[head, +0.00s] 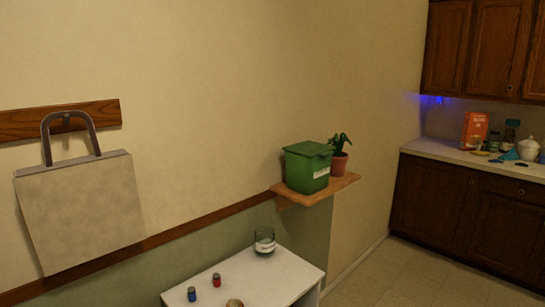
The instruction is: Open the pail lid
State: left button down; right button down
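The green pail (306,172) stands upright on a small wooden wall shelf (320,193) right of the picture's middle. Its green lid (308,149) lies over the top and looks shut. A pale label shows on the pail's front. Neither of my grippers is in the head view, and nothing touches the pail.
A potted plant (339,164) stands close behind the pail's right side. Below is a white table (285,275) with a glass (264,243) and small cans (216,280). A bag (80,210) hangs at left. A cluttered counter (440,150) is at right, with open floor before it.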

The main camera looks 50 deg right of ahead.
aim_at(308, 148)
jog(key=z, duration=1.95)
